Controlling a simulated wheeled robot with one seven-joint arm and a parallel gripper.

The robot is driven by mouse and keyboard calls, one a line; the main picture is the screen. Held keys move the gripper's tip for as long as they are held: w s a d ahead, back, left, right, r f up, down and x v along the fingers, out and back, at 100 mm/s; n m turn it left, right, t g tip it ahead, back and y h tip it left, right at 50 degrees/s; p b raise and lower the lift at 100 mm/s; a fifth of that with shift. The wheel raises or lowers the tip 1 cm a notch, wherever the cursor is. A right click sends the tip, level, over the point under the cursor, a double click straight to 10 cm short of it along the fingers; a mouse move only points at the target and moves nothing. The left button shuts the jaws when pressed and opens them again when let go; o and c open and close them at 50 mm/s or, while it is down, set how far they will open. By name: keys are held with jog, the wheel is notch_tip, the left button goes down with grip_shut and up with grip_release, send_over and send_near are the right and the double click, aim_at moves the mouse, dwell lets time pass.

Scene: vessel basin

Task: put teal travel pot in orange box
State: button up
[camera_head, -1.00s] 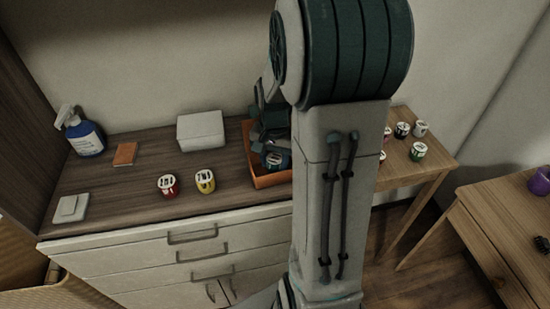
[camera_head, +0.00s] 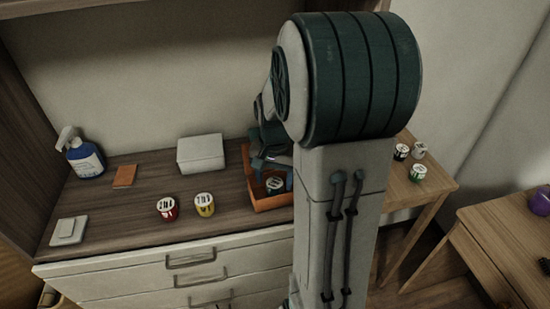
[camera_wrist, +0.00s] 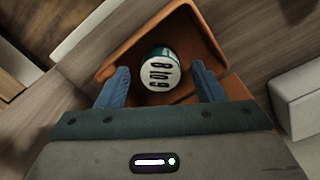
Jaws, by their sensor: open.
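The teal travel pot (camera_wrist: 160,70), with a white top and dark slots, stands inside the orange box (camera_wrist: 123,60) in the wrist view. In the head view the pot (camera_head: 275,185) shows near the front of the orange box (camera_head: 272,202). My gripper (camera_wrist: 160,82) is open, with one blue finger on each side of the pot and visible gaps between. In the head view my gripper is over the box and partly hidden by my arm.
A red pot (camera_head: 167,208) and a yellow pot (camera_head: 204,204) stand left of the box. Several pots, including a green one (camera_head: 417,173), stand on the right table.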

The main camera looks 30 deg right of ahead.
aim_at(274, 184)
notch_tip(274, 184, up, 9)
jog(key=s+a+n+t, duration=0.3)
jog(key=s+a+n, duration=0.6)
jog(key=s+a, duration=0.2)
jog(key=shift+s+a+f, duration=0.35)
jog(key=shift+s, duration=0.4)
jog(key=shift+d, duration=0.15)
